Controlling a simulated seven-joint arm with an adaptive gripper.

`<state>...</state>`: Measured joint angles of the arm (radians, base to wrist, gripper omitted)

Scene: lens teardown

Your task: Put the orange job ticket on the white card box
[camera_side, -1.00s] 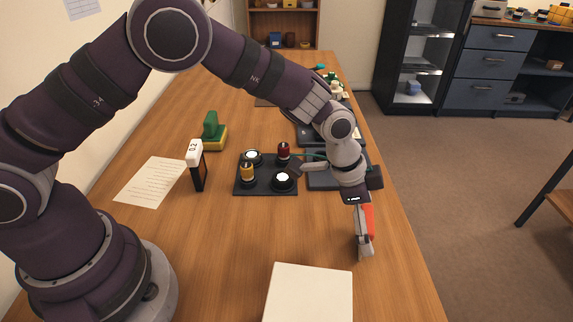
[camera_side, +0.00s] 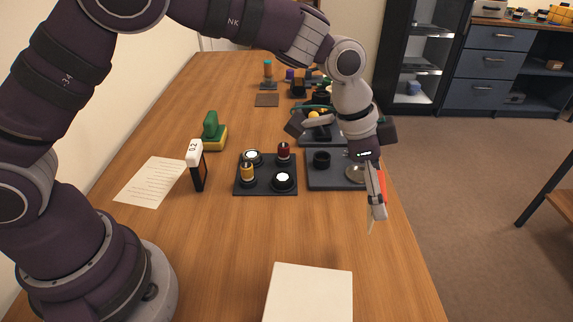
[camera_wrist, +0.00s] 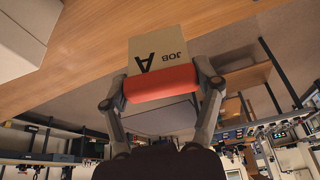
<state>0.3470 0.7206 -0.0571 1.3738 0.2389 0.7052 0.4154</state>
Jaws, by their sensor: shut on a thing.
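The orange job ticket (camera_wrist: 160,83) is between the fingers of my gripper (camera_wrist: 160,90) in the wrist view. It shows an orange rounded edge and a tan face printed "JOB A". In the side view only a strip of its orange (camera_side: 383,184) shows beside the fingers. My gripper (camera_side: 376,205) is shut on it, pointing down near the right table edge. The white card box (camera_side: 308,293) stands at the bottom of the side view, cut off by the frame. My gripper is apart from it, up and to the right in that picture. A pale box, likely the same one, shows at the wrist view's upper left (camera_wrist: 22,38).
A dark tray (camera_side: 265,187) with several knobs and lens parts lies left of my gripper. A black-and-white "02" marker (camera_side: 197,165), a paper sheet (camera_side: 150,183) and a green-yellow block (camera_side: 213,133) stand further left. Wood between tray and box is clear.

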